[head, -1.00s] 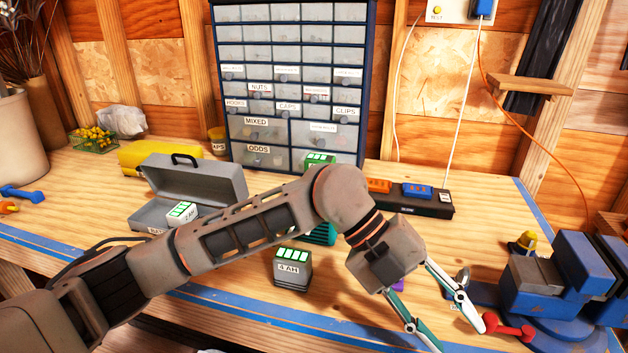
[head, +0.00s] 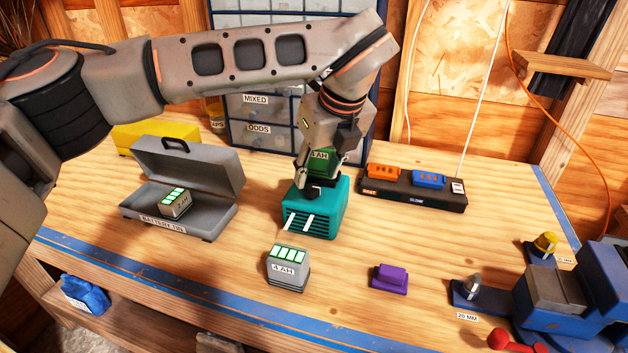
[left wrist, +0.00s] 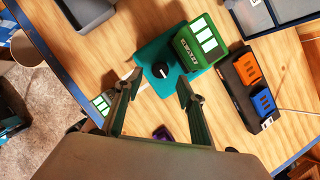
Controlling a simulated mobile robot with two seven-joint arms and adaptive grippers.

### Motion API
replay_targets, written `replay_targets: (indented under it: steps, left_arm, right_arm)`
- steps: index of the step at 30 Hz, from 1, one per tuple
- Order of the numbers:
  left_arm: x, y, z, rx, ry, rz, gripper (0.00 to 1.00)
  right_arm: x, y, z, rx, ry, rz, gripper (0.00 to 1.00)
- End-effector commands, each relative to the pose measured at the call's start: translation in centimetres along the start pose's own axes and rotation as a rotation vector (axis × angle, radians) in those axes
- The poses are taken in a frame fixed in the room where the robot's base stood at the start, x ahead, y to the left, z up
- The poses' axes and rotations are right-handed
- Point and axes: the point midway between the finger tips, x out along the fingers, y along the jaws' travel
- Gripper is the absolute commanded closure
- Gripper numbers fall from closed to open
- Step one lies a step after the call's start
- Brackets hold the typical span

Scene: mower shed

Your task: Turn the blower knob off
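My left gripper (head: 314,183) points down over the blower. In the left wrist view its two fingers (left wrist: 158,82) are apart, one to each side of the knob, with nothing held. Whether a fingertip touches the knob I cannot tell. My right gripper is not in view.
A 4 AH battery (head: 288,268) stands in front of the blower, and a purple block (head: 388,278) lies to its right. An open grey battery tin (head: 217,205) is at left.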

Motion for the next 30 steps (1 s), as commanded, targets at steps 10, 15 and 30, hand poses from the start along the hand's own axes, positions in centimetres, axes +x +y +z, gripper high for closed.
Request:
replay_targets:
  steps: [10, 15, 30]
  left_arm:
    - [4.1, 0.0, -0.1, 0.001, 0.004, 0.000, 0.61]
    - [4.4, 0.0, -0.1, 0.001, 0.002, -0.001, 0.61]
    - [4.4, 0.0, -0.1, 0.004, 0.002, -0.002, 0.99]
  right_arm:
    - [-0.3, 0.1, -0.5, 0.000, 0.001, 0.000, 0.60]
    - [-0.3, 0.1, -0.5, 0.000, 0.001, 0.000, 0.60]
    - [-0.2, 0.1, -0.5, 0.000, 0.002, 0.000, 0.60]
